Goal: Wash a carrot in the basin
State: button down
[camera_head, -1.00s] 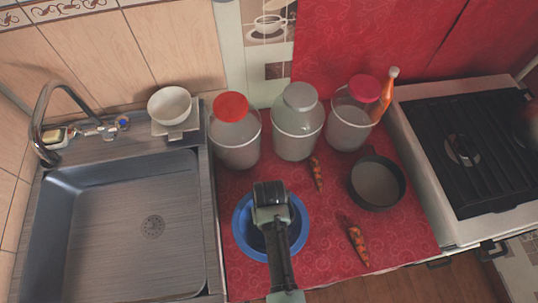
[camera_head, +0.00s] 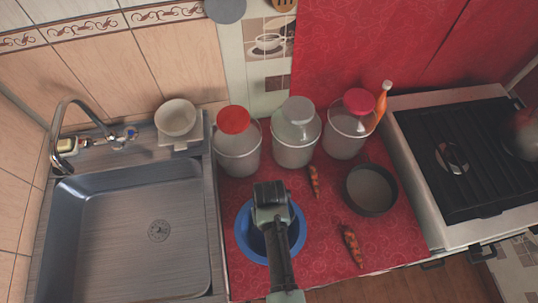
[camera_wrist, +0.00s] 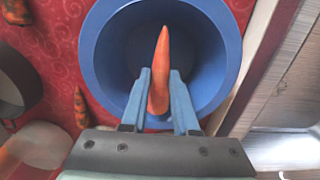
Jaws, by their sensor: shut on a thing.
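In the wrist view my gripper (camera_wrist: 160,95) is shut on an orange carrot (camera_wrist: 161,62), whose pointed end sticks out beyond the fingertips. The carrot shows over the opening of the round blue basin (camera_wrist: 94,45). I cannot tell whether it touches the basin's bottom. In the head view the blue basin (camera_head: 243,246) stands on the red cloth and my gripper (camera_head: 271,222) is over it, hiding the carrot. Two other dirty-looking carrots lie on the cloth, one near the jars (camera_head: 314,181) and one near the front edge (camera_head: 351,246).
A dark pan (camera_head: 371,190) stands right of the basin. Several lidded jars (camera_head: 237,152) line the back, with an orange bottle (camera_head: 380,103) beside them. A metal sink (camera_head: 130,240) is at the left, a stove (camera_head: 470,160) at the right. Some cloth near the front is bare.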

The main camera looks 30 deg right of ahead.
jog(key=shift+r+p, duration=2.5)
jog(key=shift+r, duration=0.3)
notch_tip(320, 180, up, 4)
jog(key=p, duration=0.4)
dwell(0.7)
jog(key=w+a+r+n+b, duration=0.1)
jog(key=a+b, duration=0.4)
jog(key=b, duration=0.1)
jog(key=w+a+r+n+b, duration=0.1)
jog(key=w+a+n+b, duration=0.1)
jog(key=a+b, duration=0.4)
jog(key=shift+r, duration=0.3)
